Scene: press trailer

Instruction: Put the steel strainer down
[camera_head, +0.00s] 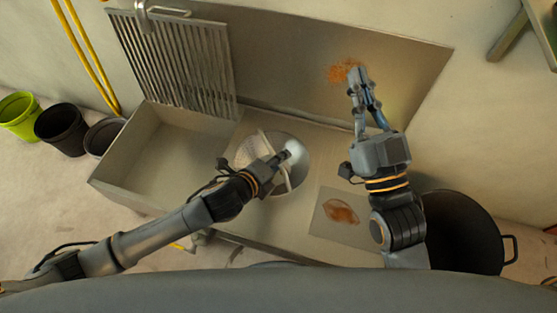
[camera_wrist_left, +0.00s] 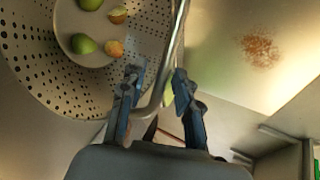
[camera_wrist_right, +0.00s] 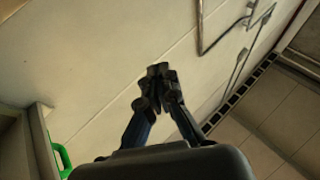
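The steel strainer (camera_head: 296,168) is a perforated silver bowl with an arched handle (camera_head: 289,181). It is over the steel counter just right of the sink basin; I cannot tell whether it touches the counter. The left wrist view shows its perforated wall (camera_wrist_left: 30,60) and several green and brownish pieces on its flat bottom. My left gripper (camera_head: 283,156) is at the handle. Its fingers are apart, with the handle (camera_wrist_left: 170,65) passing between them and a gap beside it. My right gripper (camera_head: 359,70) is shut and empty, above the right part of the steel back panel.
The empty sink basin (camera_head: 165,160) is left, with a slatted rack (camera_head: 175,60) behind. An orange-brown stain (camera_head: 340,71) marks the back panel. A board with a brown patch (camera_head: 322,222) lies right of the strainer. A black pot (camera_head: 462,230) stands far right, buckets (camera_head: 60,130) far left.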

